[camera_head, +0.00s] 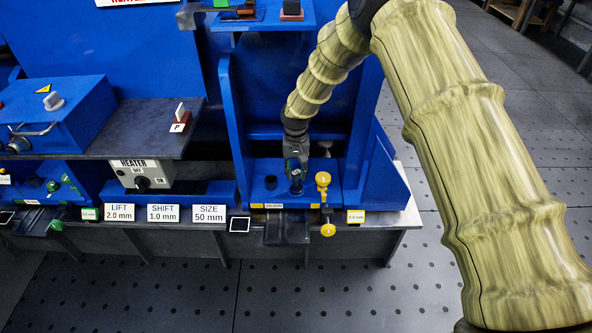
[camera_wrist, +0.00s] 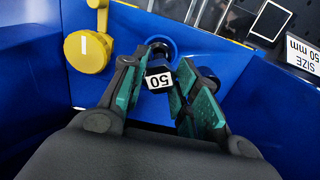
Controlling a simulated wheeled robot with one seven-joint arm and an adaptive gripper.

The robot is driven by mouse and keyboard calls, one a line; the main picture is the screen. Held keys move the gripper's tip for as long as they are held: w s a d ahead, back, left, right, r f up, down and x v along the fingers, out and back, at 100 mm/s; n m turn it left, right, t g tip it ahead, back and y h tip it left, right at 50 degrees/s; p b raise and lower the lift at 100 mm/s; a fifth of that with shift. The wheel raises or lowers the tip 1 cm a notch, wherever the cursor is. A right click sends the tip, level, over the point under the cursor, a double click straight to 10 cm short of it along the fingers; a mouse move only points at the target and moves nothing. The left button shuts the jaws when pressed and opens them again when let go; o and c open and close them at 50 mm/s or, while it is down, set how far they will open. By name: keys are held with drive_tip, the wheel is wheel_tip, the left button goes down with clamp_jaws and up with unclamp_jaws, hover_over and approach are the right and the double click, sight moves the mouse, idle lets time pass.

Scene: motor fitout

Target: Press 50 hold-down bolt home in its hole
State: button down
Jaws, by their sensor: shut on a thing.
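The 50 hold-down bolt (camera_wrist: 158,64) is black with a white tag reading 50, seen between my fingers in the wrist view. My gripper (camera_wrist: 155,95) is shut on it, with teal pads on both sides. In the head view my gripper (camera_head: 295,168) points down over the blue fixture, and the bolt's dark lower part (camera_head: 296,187) shows beneath it. The bolt's far end meets a dark round spot on the blue surface in the wrist view. I cannot tell how deep it sits, as the hole is mostly covered by the bolt.
A yellow knobbed clamp (camera_head: 323,180) stands close right of my gripper. A black round piece (camera_head: 271,182) sits close left. Blue side walls (camera_head: 238,140) flank the fixture. Signs along the front edge include SIZE 50 mm (camera_head: 209,213). A heater box (camera_head: 146,173) is farther left.

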sight(296, 185)
drive_tip(key=shift+f+b, duration=0.55)
drive_tip(key=shift+f, duration=2.45)
idle(0.3)
drive_tip(key=c, duration=1)
unclamp_jaws()
drive_tip(key=shift+r, duration=0.1)
drive_tip(key=shift+r, duration=3.6)
